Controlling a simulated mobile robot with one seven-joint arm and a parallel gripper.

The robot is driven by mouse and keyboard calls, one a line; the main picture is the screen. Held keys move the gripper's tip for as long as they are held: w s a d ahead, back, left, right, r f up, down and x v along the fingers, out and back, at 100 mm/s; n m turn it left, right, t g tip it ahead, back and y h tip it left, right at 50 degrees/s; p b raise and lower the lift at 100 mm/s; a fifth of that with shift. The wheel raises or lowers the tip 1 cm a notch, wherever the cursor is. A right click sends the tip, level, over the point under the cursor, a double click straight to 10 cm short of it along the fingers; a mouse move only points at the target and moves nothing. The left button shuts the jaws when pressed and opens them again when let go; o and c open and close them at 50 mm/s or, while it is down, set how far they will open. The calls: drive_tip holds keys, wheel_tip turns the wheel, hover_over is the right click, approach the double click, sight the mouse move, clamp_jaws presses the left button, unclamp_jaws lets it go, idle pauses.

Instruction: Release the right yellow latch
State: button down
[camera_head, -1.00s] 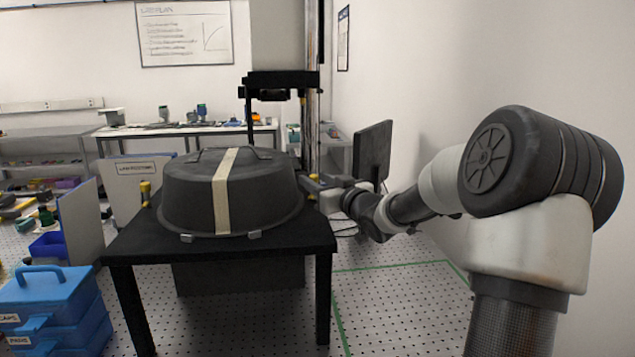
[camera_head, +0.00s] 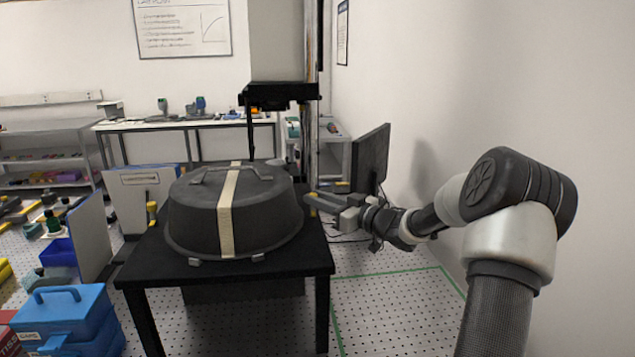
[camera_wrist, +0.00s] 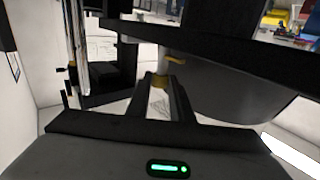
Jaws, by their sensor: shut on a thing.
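A dark grey domed cover (camera_head: 185,215) with a cream strip and a top handle sits on a black table (camera_head: 285,262). The right yellow latch (camera_head: 311,210) stands at the cover's right side. A left yellow latch (camera_head: 152,211) stands upright at the cover's left.
A dark upright panel (camera_head: 371,160) stands behind my wrist, close to the right wall. A column with a black bracket (camera_head: 278,92) rises behind the cover. Blue cases (camera_head: 65,320) sit at the lower left. The perforated floor right of the table is open.

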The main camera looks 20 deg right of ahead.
drive_tip(key=shift+r+n+g+y+p, duration=0.1)
drive_tip(key=shift+n+g+y+p, duration=0.3)
drive_tip(key=shift+y, duration=0.3)
drive_tip(key=c, duration=1.6)
unclamp_jaws()
drive_tip(key=shift+d, duration=0.1)
drive_tip(key=b+v, duration=0.2)
drive_tip(key=v, duration=1.5)
drive_tip(key=shift+s, duration=0.2)
